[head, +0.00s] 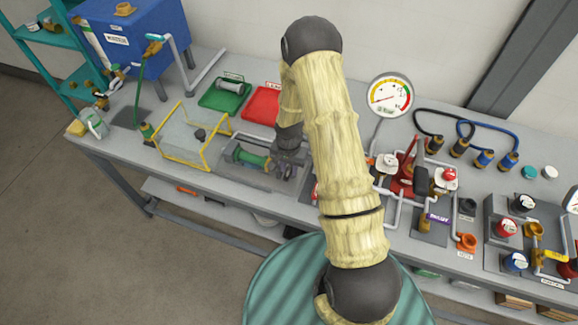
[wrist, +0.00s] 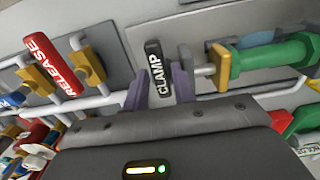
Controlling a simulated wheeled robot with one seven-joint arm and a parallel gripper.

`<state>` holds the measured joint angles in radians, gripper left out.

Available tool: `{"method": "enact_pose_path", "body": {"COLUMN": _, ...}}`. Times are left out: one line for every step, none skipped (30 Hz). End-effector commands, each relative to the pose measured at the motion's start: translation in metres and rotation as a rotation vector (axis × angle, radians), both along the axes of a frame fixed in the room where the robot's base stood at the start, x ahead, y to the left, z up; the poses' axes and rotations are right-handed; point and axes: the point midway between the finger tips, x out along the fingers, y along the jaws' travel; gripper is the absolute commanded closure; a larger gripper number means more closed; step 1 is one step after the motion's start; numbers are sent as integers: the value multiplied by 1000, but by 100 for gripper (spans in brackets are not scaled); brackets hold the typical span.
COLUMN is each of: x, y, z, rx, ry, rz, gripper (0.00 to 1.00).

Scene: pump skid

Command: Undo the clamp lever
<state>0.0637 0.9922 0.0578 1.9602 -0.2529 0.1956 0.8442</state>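The clamp lever (wrist: 155,70) is a black handle marked CLAMP, standing up from a grey plate in the wrist view. My gripper (wrist: 160,82) has one purple-grey finger on each side of it. The fingers sit close in against the lever's sides and look shut on it, with its top reaching beyond the fingertips. In the head view my gripper (head: 288,160) is low over the bench, at the right end of a green cylinder (head: 250,158). There the lever is hidden by my gripper and arm.
In the wrist view a red RELEASE handle (wrist: 52,65) stands left, and a green cylinder with a yellow bracket (wrist: 220,67) lies close right. In the head view a yellow-framed guard (head: 190,140) stands left; a gauge (head: 389,95) and pipework stand right.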

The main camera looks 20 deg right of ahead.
Motion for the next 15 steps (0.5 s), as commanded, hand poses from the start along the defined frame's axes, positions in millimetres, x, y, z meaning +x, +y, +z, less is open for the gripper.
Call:
{"method": "enact_pose_path", "body": {"x": 0, "y": 0, "z": 0, "rx": 0, "ry": 0, "rz": 0, "gripper": 74}}
{"method": "enact_pose_path", "body": {"x": 0, "y": 0, "z": 0, "rx": 0, "ry": 0, "rz": 0, "gripper": 80}}
{"method": "enact_pose_path", "body": {"x": 0, "y": 0, "z": 0, "rx": 0, "ry": 0, "rz": 0, "gripper": 87}}
{"method": "enact_pose_path", "body": {"x": 0, "y": 0, "z": 0, "rx": 0, "ry": 0, "rz": 0, "gripper": 93}}
{"method": "enact_pose_path", "body": {"x": 0, "y": 0, "z": 0, "rx": 0, "ry": 0, "rz": 0, "gripper": 99}}
{"method": "enact_pose_path", "body": {"x": 0, "y": 0, "z": 0, "rx": 0, "ry": 0, "rz": 0, "gripper": 100}}
{"method": "enact_pose_path", "body": {"x": 0, "y": 0, "z": 0, "rx": 0, "ry": 0, "rz": 0, "gripper": 100}}
{"method": "enact_pose_path", "body": {"x": 0, "y": 0, "z": 0, "rx": 0, "ry": 0, "rz": 0, "gripper": 100}}
{"method": "enact_pose_path", "body": {"x": 0, "y": 0, "z": 0, "rx": 0, "ry": 0, "rz": 0, "gripper": 100}}
{"method": "enact_pose_path", "body": {"x": 0, "y": 0, "z": 0, "rx": 0, "ry": 0, "rz": 1, "gripper": 100}}
{"method": "enact_pose_path", "body": {"x": 0, "y": 0, "z": 0, "rx": 0, "ry": 0, "rz": 2, "gripper": 100}}
{"method": "enact_pose_path", "body": {"x": 0, "y": 0, "z": 0, "rx": 0, "ry": 0, "rz": 5, "gripper": 100}}
{"method": "enact_pose_path", "body": {"x": 0, "y": 0, "z": 0, "rx": 0, "ry": 0, "rz": 8, "gripper": 100}}
{"method": "enact_pose_path", "body": {"x": 0, "y": 0, "z": 0, "rx": 0, "ry": 0, "rz": 12, "gripper": 100}}
{"method": "enact_pose_path", "body": {"x": 0, "y": 0, "z": 0, "rx": 0, "ry": 0, "rz": 18, "gripper": 100}}
